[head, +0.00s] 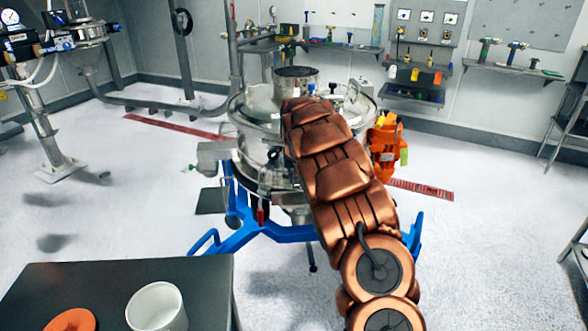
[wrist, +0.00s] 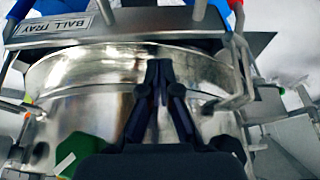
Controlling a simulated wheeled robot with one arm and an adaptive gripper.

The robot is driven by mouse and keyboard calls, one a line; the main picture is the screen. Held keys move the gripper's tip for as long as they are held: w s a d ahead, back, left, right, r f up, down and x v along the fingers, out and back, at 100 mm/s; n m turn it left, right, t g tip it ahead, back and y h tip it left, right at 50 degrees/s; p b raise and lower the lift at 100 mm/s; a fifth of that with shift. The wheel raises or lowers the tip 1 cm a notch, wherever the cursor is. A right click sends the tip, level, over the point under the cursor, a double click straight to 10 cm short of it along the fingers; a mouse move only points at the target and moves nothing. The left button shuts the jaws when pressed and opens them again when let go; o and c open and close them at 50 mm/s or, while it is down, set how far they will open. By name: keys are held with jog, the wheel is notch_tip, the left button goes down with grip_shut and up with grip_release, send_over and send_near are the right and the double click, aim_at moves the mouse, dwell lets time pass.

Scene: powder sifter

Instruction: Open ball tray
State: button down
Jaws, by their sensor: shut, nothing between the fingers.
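A plate marked BALL TRAY (wrist: 55,27) shows at the upper left of the wrist view, on a dark metal edge above the curved steel drum of the sifter (wrist: 95,68). My gripper (wrist: 160,68) is in the middle of the wrist view, its black fingers together and empty in front of the shiny drum. The label lies up and left of the fingertips. I cannot tell whether the fingertips touch the steel. In the head view the round steel sifter (head: 252,112) stands on a blue frame, partly hidden by my copper-coloured arm. My gripper and the label cannot be made out there.
The blue frame (head: 243,236) spreads its legs over the pale floor around the sifter. An orange object (head: 384,140) is right of it. A dark table (head: 215,285) with a white cup (head: 157,307) is at the lower left. A bracket (wrist: 240,72) is right of the fingers.

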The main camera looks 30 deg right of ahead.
jog(key=shift+p+x, duration=0.55)
jog(key=shift+x, duration=1.85)
jog(key=shift+s, duration=0.1)
